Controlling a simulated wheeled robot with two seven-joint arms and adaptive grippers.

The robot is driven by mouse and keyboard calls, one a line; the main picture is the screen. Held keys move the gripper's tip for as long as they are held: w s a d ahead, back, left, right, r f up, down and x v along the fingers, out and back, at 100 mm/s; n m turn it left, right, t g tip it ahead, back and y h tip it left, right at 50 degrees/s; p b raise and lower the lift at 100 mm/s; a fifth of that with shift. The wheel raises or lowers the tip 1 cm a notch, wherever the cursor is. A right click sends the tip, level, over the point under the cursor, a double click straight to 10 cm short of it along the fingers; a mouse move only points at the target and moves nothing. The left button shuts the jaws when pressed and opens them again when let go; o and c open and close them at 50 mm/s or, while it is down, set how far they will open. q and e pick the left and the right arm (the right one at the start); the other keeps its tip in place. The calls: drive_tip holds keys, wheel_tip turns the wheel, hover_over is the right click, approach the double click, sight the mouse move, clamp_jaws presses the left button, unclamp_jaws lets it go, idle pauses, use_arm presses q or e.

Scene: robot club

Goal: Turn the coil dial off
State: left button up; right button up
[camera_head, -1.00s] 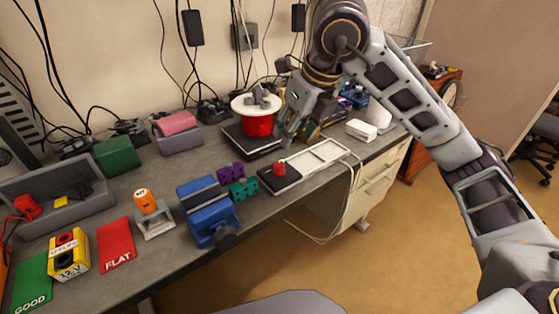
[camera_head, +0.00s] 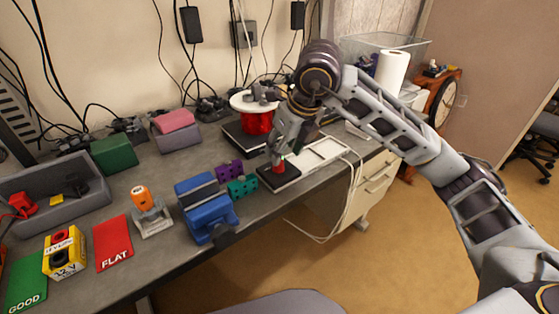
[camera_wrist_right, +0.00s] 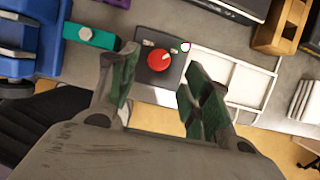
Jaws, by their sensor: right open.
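The coil dial is a red round knob (camera_head: 278,169) on a black base (camera_head: 287,182), at the left end of a white tray near the table's front edge. In the right wrist view the knob (camera_wrist_right: 159,61) shows a pale bar at its middle, and its black base (camera_wrist_right: 172,41) lies behind it. My right gripper (camera_head: 277,158) is just above the knob. Its open fingers also show in the right wrist view (camera_wrist_right: 158,82), one either side of the knob in the picture. Whether they touch it I cannot tell. My left gripper is not in view.
The white tray (camera_head: 322,153) extends right of the dial. Teal (camera_head: 243,187) and purple (camera_head: 230,170) blocks and a blue vise (camera_head: 207,207) stand to its left. A red spool (camera_head: 257,123) with a white top stands behind. Cables hang off the front edge.

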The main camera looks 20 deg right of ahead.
sight(281, 164)
drive_tip(key=x, duration=0.3)
drive_tip(key=shift+f, duration=0.25)
drive_tip(key=shift+b+x, duration=0.3)
drive_tip(key=shift+x, duration=0.6)
drive_tip(key=shift+w+f, duration=0.1)
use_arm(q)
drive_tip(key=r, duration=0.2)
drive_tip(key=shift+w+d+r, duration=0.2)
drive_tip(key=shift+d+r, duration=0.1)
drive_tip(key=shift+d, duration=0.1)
use_arm(e)
drive_tip(key=shift+c, duration=0.7)
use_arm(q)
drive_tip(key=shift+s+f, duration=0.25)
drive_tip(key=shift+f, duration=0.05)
use_arm(e)
drive_tip(key=c, duration=0.9)
